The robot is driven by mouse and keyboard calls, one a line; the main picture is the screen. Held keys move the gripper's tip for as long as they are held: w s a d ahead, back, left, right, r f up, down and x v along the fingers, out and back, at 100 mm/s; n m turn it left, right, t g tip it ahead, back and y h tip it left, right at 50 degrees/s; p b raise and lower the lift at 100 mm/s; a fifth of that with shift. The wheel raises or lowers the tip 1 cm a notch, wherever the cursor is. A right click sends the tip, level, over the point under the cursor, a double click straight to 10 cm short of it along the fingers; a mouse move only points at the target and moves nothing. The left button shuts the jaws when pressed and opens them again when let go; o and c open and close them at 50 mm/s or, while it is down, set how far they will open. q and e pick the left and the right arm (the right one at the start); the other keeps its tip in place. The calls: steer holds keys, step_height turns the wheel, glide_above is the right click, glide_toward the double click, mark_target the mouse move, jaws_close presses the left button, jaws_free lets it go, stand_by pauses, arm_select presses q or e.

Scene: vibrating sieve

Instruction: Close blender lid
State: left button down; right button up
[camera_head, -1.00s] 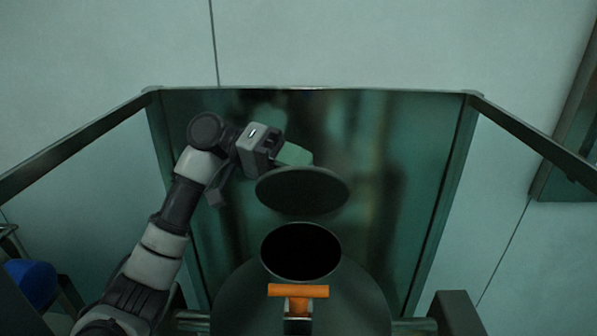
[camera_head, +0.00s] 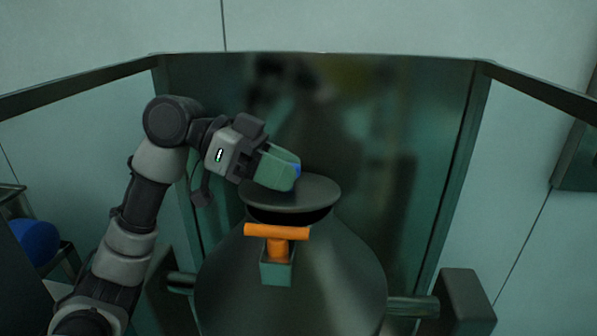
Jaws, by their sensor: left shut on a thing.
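The dark round blender lid (camera_head: 318,191) is directly over the mouth of the blender body (camera_head: 335,265). A dark gap (camera_head: 300,216) shows below the lid at the front, so the lid is not flush with the rim there. My left gripper (camera_head: 285,172) reaches in from the left and is shut at the top of the lid. A small blue bit shows at its green fingertips, and the fingers hide the grip itself. An orange T-shaped handle (camera_head: 277,231) is on the front of the blender, below the mouth. My right gripper is out of view.
A dark metal frame with rails (camera_head: 80,87) and a reflective green back panel (camera_head: 420,130) surround the blender. A dark block (camera_head: 465,300) stands at its lower right. A blue round object (camera_head: 36,243) is at the far left.

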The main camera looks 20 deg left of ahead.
arm_select(q)
steer(key=shift+s+d+f+m+t+b, duration=0.1)
steer(key=shift+s+f+m+t+b, duration=0.1)
steer(key=shift+f+m+b, duration=0.15)
steer(key=shift+s+f+m+t+b, duration=0.15)
steer(key=shift+f+m+t+b, duration=0.1)
steer(key=shift+f+b, duration=0.15)
steer(key=shift+f, duration=0.15)
steer(key=shift+s+f+m+y, duration=0.1)
steer(key=shift+f+m+y, duration=0.05)
steer(key=shift+m+y, duration=0.15)
steer(key=shift+d, duration=0.1)
steer(key=c, duration=0.7)
jaws_free()
